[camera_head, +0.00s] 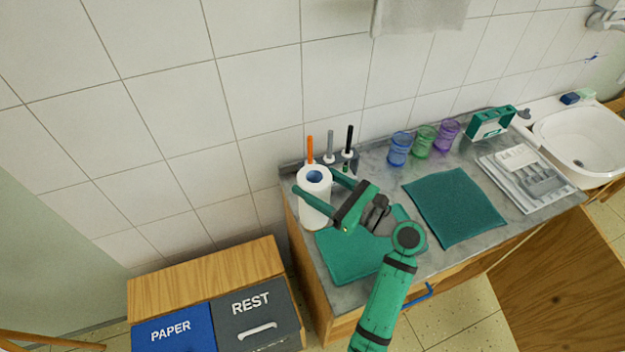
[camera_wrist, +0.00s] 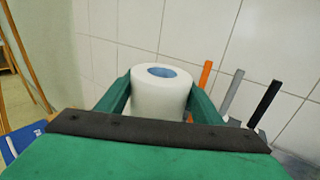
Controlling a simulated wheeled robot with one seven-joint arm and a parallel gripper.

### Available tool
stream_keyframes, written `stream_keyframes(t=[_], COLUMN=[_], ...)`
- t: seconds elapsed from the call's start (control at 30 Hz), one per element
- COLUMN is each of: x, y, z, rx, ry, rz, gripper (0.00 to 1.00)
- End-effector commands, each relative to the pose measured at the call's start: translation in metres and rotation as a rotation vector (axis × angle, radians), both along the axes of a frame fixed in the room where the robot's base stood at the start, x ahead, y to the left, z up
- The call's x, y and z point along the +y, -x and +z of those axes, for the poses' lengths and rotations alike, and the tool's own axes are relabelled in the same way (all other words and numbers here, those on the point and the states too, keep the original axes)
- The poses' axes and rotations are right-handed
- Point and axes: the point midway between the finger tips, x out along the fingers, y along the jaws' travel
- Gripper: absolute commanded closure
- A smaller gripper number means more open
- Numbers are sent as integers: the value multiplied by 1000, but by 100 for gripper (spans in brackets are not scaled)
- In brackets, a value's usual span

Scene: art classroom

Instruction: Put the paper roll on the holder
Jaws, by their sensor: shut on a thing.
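The paper roll (camera_head: 315,208) is white with a blue core and stands upright at the left end of the counter. My gripper (camera_head: 315,184) is shut on it, with one green finger on each side near its upper part. In the wrist view the paper roll (camera_wrist: 158,100) sits upright between the two fingers. Its lower part is hidden there, and I cannot tell whether it touches the counter. I cannot clearly make out a paper roll holder; three upright sticks, orange (camera_head: 310,148), grey (camera_head: 330,144) and black (camera_head: 349,138), stand just behind the roll.
The grey counter (camera_head: 388,180) carries green mats (camera_head: 455,205), coloured cups (camera_head: 398,149), a green box (camera_head: 490,123) and a white tray (camera_head: 525,178). A sink (camera_head: 580,140) is at right. PAPER (camera_head: 172,330) and REST (camera_head: 255,310) bins are at lower left. The tiled wall is close behind.

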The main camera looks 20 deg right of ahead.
Motion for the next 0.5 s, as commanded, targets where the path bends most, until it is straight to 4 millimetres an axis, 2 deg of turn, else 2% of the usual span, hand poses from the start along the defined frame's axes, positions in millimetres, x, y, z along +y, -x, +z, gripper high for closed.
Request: stream_keyframes(t=[0.23,0.27,0.3,0.33,0.5], x=[3,3,4,4,5], y=[-1,-1,-1,-1,-1], z=[0,0,0,0,0], rx=[-1,-1,-1,-1,-1], ry=[1,1,1,1,1], rz=[5,5,6,7,9], gripper=[77,32,23,18,18])
